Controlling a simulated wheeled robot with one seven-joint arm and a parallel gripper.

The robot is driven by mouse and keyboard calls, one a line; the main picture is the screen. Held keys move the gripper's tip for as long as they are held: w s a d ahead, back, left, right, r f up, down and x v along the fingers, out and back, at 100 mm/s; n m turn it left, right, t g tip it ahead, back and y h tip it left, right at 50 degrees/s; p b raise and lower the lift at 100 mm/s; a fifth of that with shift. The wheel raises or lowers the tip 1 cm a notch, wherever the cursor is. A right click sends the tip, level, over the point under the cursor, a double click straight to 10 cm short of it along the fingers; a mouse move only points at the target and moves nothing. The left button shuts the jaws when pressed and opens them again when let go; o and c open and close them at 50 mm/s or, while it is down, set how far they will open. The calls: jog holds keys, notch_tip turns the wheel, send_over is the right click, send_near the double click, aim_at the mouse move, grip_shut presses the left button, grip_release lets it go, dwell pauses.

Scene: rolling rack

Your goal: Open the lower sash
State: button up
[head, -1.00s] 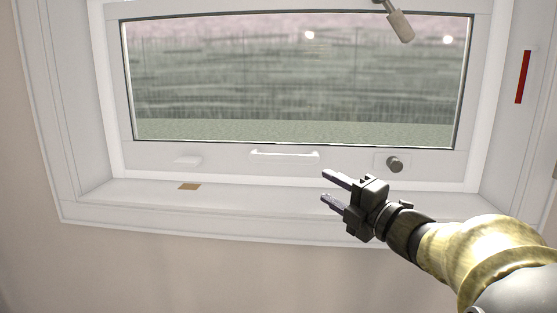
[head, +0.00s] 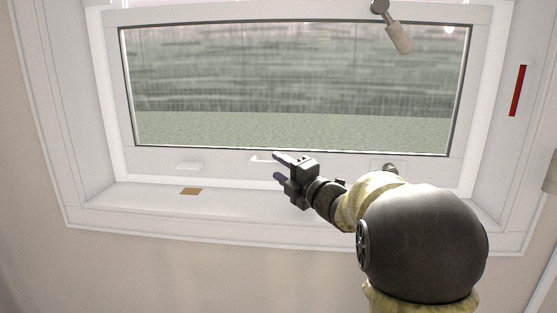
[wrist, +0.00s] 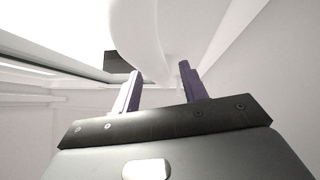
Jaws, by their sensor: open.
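The lower sash (head: 150,158) is a white frame around a wide pane. It looks closed in its white surround. A white bar handle (head: 258,160) sits on its bottom rail; my gripper hides most of it in the head view. My gripper (head: 277,166) is open in front of the handle. In the wrist view, a white curved bar (wrist: 143,35), apparently the handle, runs down toward the space between my two fingers (wrist: 160,80). I cannot tell whether the fingers touch it.
A small white piece (head: 189,166) sits on the rail at left. A tan patch (head: 191,191) lies on the sill (head: 235,205). A lever with a beige grip (head: 398,39) hangs at the top right. A red strip (head: 517,90) marks the right frame.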

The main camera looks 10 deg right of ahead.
jog(key=shift+x, duration=0.9)
grip_shut()
